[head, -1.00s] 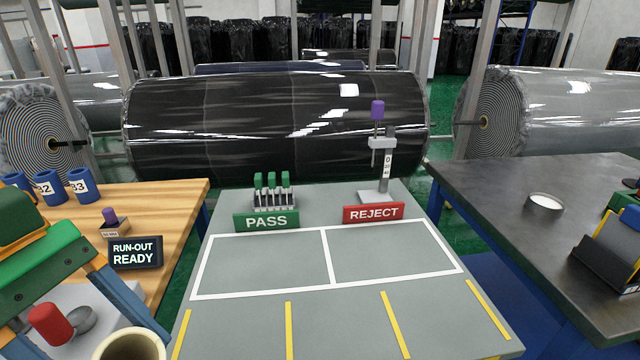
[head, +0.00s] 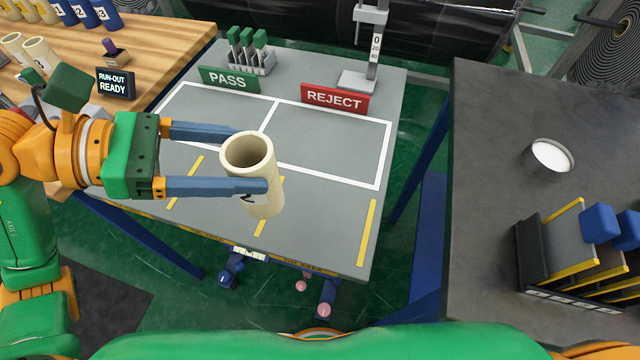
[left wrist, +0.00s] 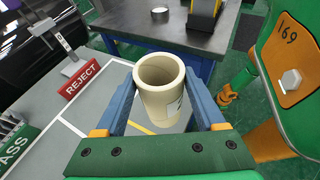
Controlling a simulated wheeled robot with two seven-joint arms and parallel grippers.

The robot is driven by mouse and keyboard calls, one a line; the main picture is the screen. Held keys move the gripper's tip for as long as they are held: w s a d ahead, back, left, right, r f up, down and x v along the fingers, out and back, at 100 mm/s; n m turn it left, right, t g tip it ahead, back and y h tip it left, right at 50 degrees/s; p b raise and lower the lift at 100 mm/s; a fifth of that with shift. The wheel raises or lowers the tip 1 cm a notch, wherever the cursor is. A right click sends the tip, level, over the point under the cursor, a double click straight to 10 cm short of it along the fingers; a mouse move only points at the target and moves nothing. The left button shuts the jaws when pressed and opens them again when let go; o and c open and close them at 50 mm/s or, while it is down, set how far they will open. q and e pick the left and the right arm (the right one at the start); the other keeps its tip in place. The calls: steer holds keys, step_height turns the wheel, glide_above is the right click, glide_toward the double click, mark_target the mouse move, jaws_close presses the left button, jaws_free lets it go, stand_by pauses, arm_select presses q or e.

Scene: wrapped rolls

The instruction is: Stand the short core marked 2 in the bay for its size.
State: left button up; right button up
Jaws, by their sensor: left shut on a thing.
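My left gripper (head: 252,160) is shut on a short cream core (head: 264,208), with one blue finger on each side of it. The core is a hollow tube, held roughly upright with its open end up, above the front part of the grey table (head: 330,225). A dark mark on its side is partly hidden by the near finger, so I cannot read it surely. The core also shows between the fingers in the left wrist view (left wrist: 158,105). Yellow lines (head: 260,222) divide the table's front strip into bays. My right gripper is not in view.
Green PASS (head: 229,79) and red REJECT (head: 335,98) signs stand behind white-outlined areas. A gauge stand (head: 372,50) is at the back. The dark right table holds a round dish (head: 552,155) and a slotted rack (head: 560,255). Other cream cores (head: 38,52) stand on the wooden table.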

mark_target(267, 158)
arm_select(q)
steer(key=p+x, duration=0.1)
steer(key=x, duration=0.2)
steer(key=shift+w+d+r, duration=0.1)
steer(key=shift+d+r, duration=0.05)
steer(key=shift+d, duration=0.05)
steer(key=shift+w+d+f, duration=0.25)
steer(key=shift+d+f, duration=0.5)
steer(key=shift+f, duration=0.9)
steer(key=shift+w+d+f, duration=0.25)
steer(key=shift+d+f, duration=0.5)
steer(key=shift+f, duration=0.85)
steer(key=shift+w+d+f, duration=0.25)
steer(key=shift+d+f, duration=0.55)
steer(key=shift+f, duration=0.85)
steer(key=o, duration=1.6)
steer(key=shift+r, duration=0.1)
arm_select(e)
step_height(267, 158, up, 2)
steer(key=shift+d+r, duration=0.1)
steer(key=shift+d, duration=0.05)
